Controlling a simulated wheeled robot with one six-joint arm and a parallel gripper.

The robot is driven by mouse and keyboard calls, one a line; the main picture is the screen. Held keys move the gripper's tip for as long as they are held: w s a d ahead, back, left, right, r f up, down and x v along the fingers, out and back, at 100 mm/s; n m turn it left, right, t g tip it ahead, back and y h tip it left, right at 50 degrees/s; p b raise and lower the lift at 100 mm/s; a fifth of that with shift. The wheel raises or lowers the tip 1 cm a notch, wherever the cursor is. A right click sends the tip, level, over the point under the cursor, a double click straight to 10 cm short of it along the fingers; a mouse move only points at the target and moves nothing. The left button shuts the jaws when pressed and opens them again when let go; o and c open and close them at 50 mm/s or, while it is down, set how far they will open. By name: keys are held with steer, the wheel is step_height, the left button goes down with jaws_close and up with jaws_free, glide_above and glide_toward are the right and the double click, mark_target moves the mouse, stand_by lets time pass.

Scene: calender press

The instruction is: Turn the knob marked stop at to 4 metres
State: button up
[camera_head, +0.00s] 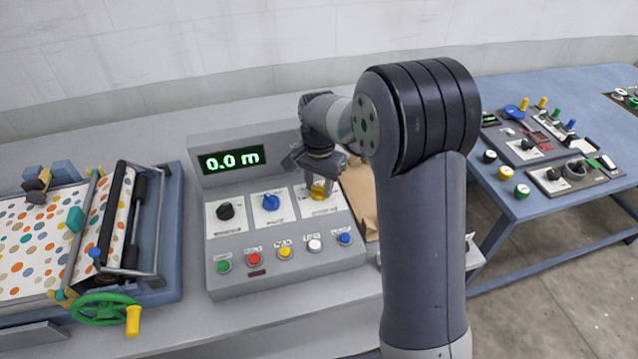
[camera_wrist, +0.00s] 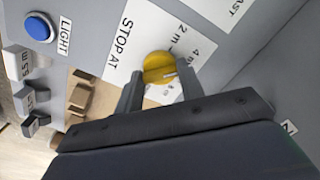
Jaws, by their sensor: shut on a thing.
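The yellow stop-at knob (camera_wrist: 158,67) sits on a white plate (camera_wrist: 120,55) lettered STOP AT, with marks 2 m and 4 m readable and smaller ones partly hidden below. The pale line on the knob points right in the wrist view, near the 4 m side; its exact mark I cannot tell. My gripper (camera_wrist: 159,84) is shut on the knob, one finger on each side. In the head view my gripper (camera_head: 318,180) reaches down onto the yellow knob (camera_head: 318,195) at the right of the console. The display (camera_head: 231,159) reads 0.0 m.
A black knob (camera_head: 226,212) and a blue knob (camera_head: 271,202) stand left of the yellow one. A row of coloured push buttons (camera_head: 285,253) runs along the console front. A press with a green handwheel (camera_head: 101,308) lies left. A blue table (camera_head: 540,95) with other controls stands right.

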mark_target(319, 187)
steer(key=shift+r, duration=0.1)
stand_by(0.3)
steer(key=o, duration=1)
step_height(319, 187, up, 11)
steer(key=b, duration=0.1)
steer(key=shift+f, duration=0.25)
step_height(319, 187, down, 11)
steer(key=shift+r+p, duration=0.15)
steer(key=shift+p, duration=0.35)
steer(key=shift+n, duration=0.3)
